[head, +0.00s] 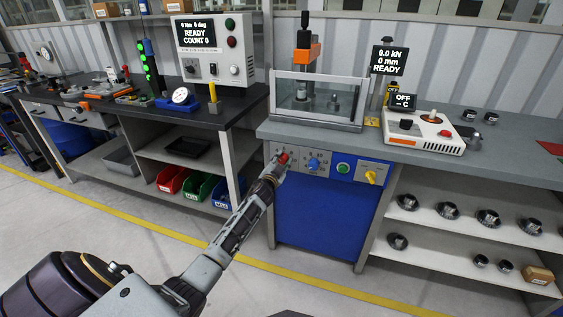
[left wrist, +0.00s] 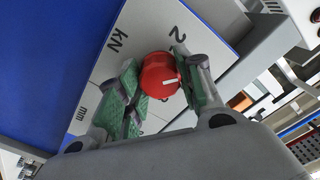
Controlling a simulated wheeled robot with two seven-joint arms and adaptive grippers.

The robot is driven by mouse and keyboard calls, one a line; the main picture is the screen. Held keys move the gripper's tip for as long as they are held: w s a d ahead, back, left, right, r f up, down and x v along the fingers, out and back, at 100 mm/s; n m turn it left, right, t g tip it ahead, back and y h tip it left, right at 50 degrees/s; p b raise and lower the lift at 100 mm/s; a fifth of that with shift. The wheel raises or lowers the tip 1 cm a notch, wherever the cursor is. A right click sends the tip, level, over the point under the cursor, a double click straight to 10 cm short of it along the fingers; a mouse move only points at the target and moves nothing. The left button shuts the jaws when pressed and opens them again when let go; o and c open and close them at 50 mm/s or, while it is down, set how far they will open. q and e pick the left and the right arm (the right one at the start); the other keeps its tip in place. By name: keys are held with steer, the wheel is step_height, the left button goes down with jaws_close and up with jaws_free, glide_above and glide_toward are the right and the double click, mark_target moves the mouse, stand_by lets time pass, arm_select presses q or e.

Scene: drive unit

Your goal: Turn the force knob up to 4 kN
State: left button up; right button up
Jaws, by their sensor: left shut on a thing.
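The red force knob (left wrist: 160,75) sits on the pale front panel (left wrist: 136,32), beside the printed "2" and "kN". It has a white pointer mark. My left gripper (left wrist: 153,82) has its green-padded fingers on both sides of the knob and is shut on it. In the head view the red knob (head: 284,158) shows at the left end of the press's front panel, with my left gripper (head: 277,165) at it. The display (head: 388,60) above the bench reads 0.0 kN, 0 mm, READY. My right gripper does not show.
A blue knob (head: 313,163), a green button (head: 343,168) and a yellow switch (head: 371,177) sit to the right on the same front. A clear guard box (head: 318,99) stands on the bench above. A dark bench (head: 215,115) stands to the left. The floor in front is clear.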

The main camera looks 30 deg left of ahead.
arm_select(q)
steer(key=shift+m, duration=0.3)
steer(key=o, duration=0.8)
steer(key=shift+o, duration=1.2)
steer(key=shift+s+d, duration=0.1)
steer(key=shift+s+d, duration=0.15)
steer(key=shift+s, duration=0.55)
steer(key=v, duration=1)
steer(key=shift+s, duration=0.15)
